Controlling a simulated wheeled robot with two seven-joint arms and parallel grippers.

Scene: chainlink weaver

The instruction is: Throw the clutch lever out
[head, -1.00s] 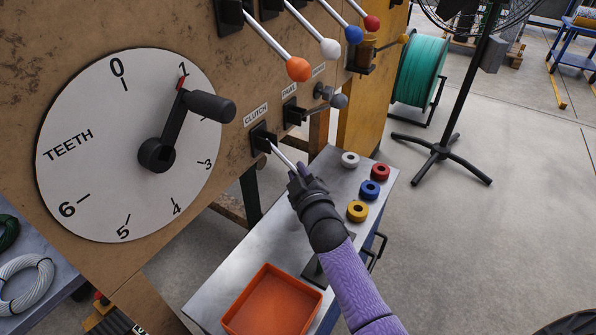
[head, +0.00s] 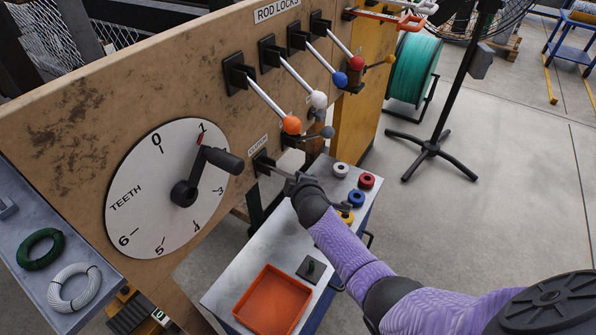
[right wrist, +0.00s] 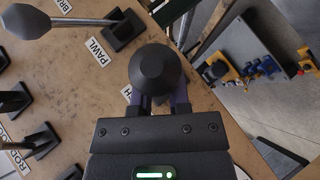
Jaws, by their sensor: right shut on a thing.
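The clutch lever (head: 276,172) comes out of a black bracket under the CLUTCH label (head: 258,146) on the brown panel, right of the TEETH dial (head: 140,212). It slopes down and to the right toward me. My right gripper (head: 297,181) is shut on its outer end. In the right wrist view, the lever's dark faceted knob (right wrist: 157,75) sits at the fingers of the right gripper (right wrist: 160,102), which hide the rod. My left gripper is not in view.
Rod-lock levers with orange (head: 291,124), white, blue and red knobs stick out above. The pawl lever (head: 322,133) is close by on the right. Below stands a metal cart with an orange tray (head: 273,300) and coloured rings (head: 356,198). Open floor lies right.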

